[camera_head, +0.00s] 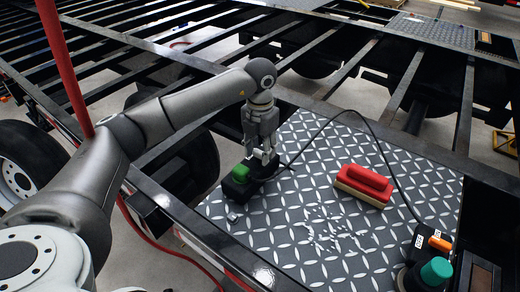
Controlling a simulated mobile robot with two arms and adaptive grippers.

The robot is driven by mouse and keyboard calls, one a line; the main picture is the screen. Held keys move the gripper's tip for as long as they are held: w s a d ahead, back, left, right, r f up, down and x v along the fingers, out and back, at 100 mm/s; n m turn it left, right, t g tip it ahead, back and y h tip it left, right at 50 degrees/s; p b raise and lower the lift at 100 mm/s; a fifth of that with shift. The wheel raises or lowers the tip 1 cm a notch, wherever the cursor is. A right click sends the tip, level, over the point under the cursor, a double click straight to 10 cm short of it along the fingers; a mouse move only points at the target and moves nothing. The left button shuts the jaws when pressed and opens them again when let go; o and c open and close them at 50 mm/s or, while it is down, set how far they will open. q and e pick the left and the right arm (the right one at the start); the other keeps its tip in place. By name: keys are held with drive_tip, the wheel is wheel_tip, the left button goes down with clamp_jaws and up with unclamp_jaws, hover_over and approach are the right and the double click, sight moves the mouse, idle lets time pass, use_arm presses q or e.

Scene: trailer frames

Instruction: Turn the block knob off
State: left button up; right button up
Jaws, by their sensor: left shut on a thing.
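A black block (232,190) with a green knob (240,173) on its near end sits on the diamond-plate panel (290,235), near the panel's left edge. My left gripper (263,158) points down over the far end of this block, just behind and right of the green knob. Its fingers are close together and shut on a part of the block, which they mostly hide. I cannot tell which way the knob is turned. A black cable (345,112) runs from beside the block across the panel to the right. My right gripper is not in view.
A red brush-like block (364,184) with a tan base lies on the panel. White shavings (335,235) are scattered in front of it. A black device with an orange part (440,243) and a teal knob (436,271) is at lower right. Dark frame beams surround the panel.

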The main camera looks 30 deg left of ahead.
sight(260, 152)
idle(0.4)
use_arm(q)
drive_tip(key=o, duration=1)
drive_tip(key=shift+r, duration=0.1)
wheel_tip(260, 152, up, 12)
drive_tip(key=shift+f, duration=0.1)
